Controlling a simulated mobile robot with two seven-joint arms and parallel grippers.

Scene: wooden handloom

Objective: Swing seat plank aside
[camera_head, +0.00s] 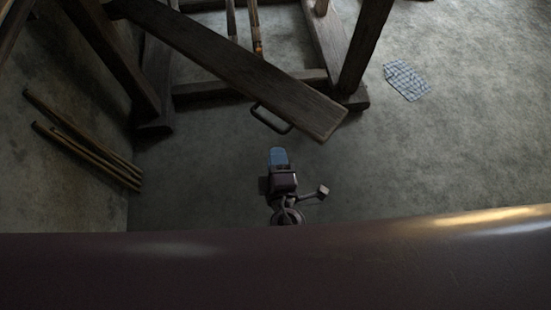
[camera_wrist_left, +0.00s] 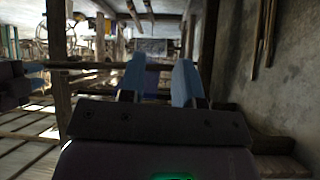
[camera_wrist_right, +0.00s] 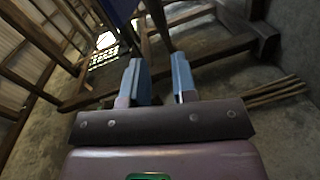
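The seat plank (camera_head: 240,70) is a long dark wooden board lying diagonally across the loom front in the head view, from upper left to a free end at lower right. A dark bar handle (camera_head: 271,119) is fixed at its near edge close to that end. My right gripper (camera_head: 279,155) is below the handle in the picture, apart from it. The right wrist view shows its blue fingers (camera_wrist_right: 160,80) spread with nothing between them. My left gripper is outside the head view; its fingers (camera_wrist_left: 160,80) are spread and empty in the left wrist view. I cannot surely pick out the plank in the wrist views.
Dark loom posts and floor beams (camera_head: 200,92) stand behind and under the plank. Several wooden sticks (camera_head: 85,150) lean at the left wall. A checked cloth (camera_head: 406,81) lies on the floor at right. Grey floor (camera_head: 440,150) is clear at the right.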

